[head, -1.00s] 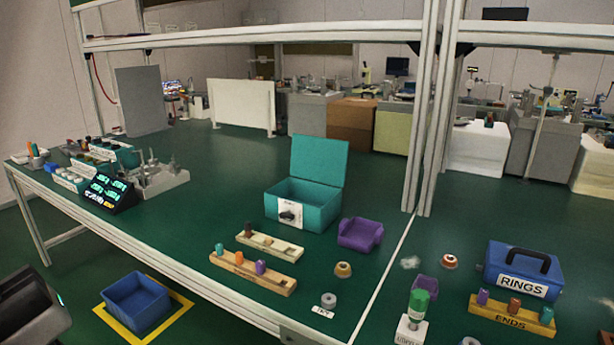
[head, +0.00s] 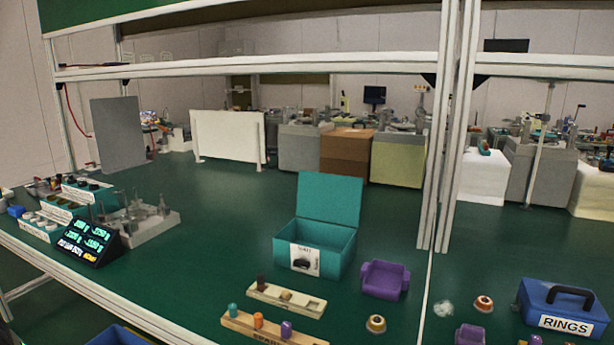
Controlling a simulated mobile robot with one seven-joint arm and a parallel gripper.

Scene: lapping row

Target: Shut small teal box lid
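The small teal box (head: 342,257) stands on the green bench top near the middle of the head view. Its lid (head: 329,199) is open and stands up at the back of the box. A white label with a dark picture or latch is on the box's front. The inside shows only in part and I see nothing in it. My gripper is not in this view.
A purple tray (head: 384,279) sits just right of the box. A cream rack (head: 286,298) and a wooden peg rack (head: 262,327) lie in front. An upright post (head: 449,130) stands to the right. A blue RINGS box (head: 562,309) is far right.

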